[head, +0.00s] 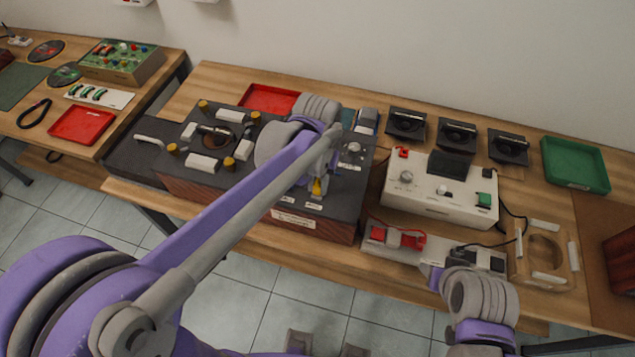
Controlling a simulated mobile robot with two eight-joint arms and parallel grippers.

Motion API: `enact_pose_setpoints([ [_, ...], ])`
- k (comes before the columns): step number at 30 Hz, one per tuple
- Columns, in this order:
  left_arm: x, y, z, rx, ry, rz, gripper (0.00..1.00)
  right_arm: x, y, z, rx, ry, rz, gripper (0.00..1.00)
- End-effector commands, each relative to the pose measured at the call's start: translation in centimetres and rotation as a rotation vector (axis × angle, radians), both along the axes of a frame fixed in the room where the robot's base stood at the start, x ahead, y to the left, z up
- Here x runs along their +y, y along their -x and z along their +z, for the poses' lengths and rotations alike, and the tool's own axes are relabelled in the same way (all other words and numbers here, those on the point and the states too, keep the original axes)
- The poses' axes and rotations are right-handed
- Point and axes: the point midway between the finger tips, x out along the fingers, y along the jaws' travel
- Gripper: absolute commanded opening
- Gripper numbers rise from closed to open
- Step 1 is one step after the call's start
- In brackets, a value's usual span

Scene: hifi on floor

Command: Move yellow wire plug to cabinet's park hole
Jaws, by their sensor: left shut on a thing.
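The cabinet (262,204) is a wide box with a dark top and wood-coloured sides on the long table. My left arm reaches across its top. My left gripper (320,177) is over the cabinet's right part, mostly covered by my own wrist and forearm. It is shut on the yellow wire plug (317,188), a small yellow piece low at the cabinet's front right. Whether the plug touches the top, and which hole is the park hole, I cannot tell. My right gripper (432,274) is at the table's front edge, by a pale box (378,246); its fingers are too hidden to read.
A white instrument (440,190) stands right of the cabinet, with several black holders behind it. A green tray (574,165) is at the far right, a red tray (268,98) behind the cabinet. A wooden fixture (543,255) and loose cables lie near my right gripper.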

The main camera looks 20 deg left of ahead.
Motion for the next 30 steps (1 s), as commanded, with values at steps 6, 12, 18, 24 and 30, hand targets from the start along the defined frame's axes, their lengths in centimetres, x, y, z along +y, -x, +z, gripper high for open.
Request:
enact_pose_setpoints([
  [6, 0.0, 0.0, 0.0, 0.0, 0.0, 0.0, 0.37, 0.0, 0.0, 0.0, 0.0, 0.0, 0.0, 0.5],
  [12, 0.0, 0.0, 0.0, 0.0, 0.0, 0.0, 0.6, 0.0, 0.0, 0.0, 0.0, 0.0, 0.0, 0.5],
  [18, 0.0, 0.0, 0.0, 0.0, 0.0, 0.0, 0.6, 0.0, 0.0, 0.0, 0.0, 0.0, 0.0, 0.5],
  [24, 0.0, 0.0, 1.9, 0.0, 0.0, 0.0, 0.6, 0.0, -0.1, 0.2, -0.002, 0.0, 0.0, 0.5],
  [30, 0.0, 0.0, 6.0, -0.001, 0.0, 0.0, 0.6, 0.0, -0.3, 0.7, -0.005, 0.0, 0.0, 0.5],
])
